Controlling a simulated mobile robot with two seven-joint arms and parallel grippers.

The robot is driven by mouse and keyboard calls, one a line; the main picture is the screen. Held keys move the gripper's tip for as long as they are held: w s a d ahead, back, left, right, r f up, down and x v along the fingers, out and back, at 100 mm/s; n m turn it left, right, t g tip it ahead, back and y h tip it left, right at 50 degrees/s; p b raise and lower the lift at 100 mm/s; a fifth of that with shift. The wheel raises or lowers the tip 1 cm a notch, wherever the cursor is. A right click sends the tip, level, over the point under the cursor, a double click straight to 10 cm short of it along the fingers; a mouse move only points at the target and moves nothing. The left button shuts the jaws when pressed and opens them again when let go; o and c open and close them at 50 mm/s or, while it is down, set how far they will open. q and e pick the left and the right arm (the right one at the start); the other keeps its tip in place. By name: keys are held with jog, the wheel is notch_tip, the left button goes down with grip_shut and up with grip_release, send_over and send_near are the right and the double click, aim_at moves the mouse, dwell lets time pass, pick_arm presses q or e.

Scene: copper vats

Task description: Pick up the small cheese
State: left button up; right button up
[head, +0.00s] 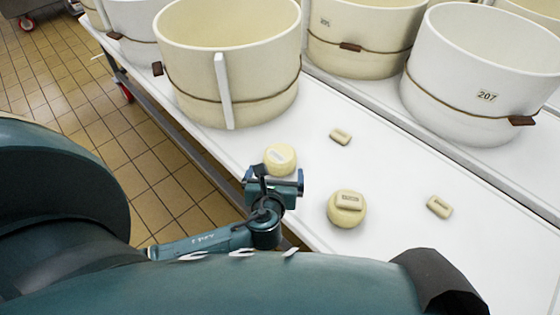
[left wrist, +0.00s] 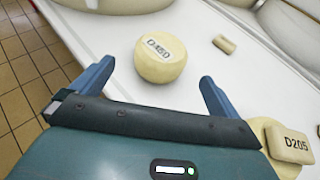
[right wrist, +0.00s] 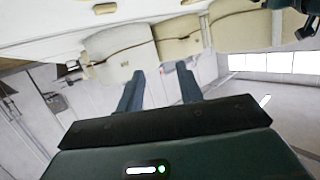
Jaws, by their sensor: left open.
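Several pale yellow cheeses lie on the white table; I cannot tell for certain which is the small cheese. A round one marked D460 (head: 280,156) is just beyond my left gripper (head: 274,175). In the left wrist view this round cheese (left wrist: 160,62) sits ahead of and between the open fingers, apart from them. Another round cheese (head: 345,217) has a small block marked D205 (left wrist: 291,144) on top. Small blocks lie at the back (head: 340,136) and right (head: 439,207). My right gripper (right wrist: 160,70) is open and empty, away from the cheeses.
A large cream vat (head: 190,80) stands on the table just behind the D460 cheese. A white vat marked 207 (head: 470,60) and other vats stand farther back. The white table (head: 400,170) is clear between the cheeses. Its left edge drops to a tiled floor (head: 160,200).

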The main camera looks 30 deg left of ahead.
aim_at(278, 166)
pick_arm(q)
jog(key=shift+x, duration=1)
jog(key=b+x, duration=0.2)
jog(key=x, duration=0.2)
jog(key=shift+d+f, duration=0.15)
jog(key=shift+f, duration=0.1)
jog(key=shift+w+a+f, duration=0.15)
jog(key=shift+w+a, duration=0.05)
jog(key=shift+w, duration=0.3)
pick_arm(e)
jog(key=f, duration=0.2)
jog(key=a+f+n, duration=0.1)
jog(key=shift+w, duration=0.25)
pick_arm(q)
jog(key=shift+c, duration=0.2)
jog(key=c, duration=1.1)
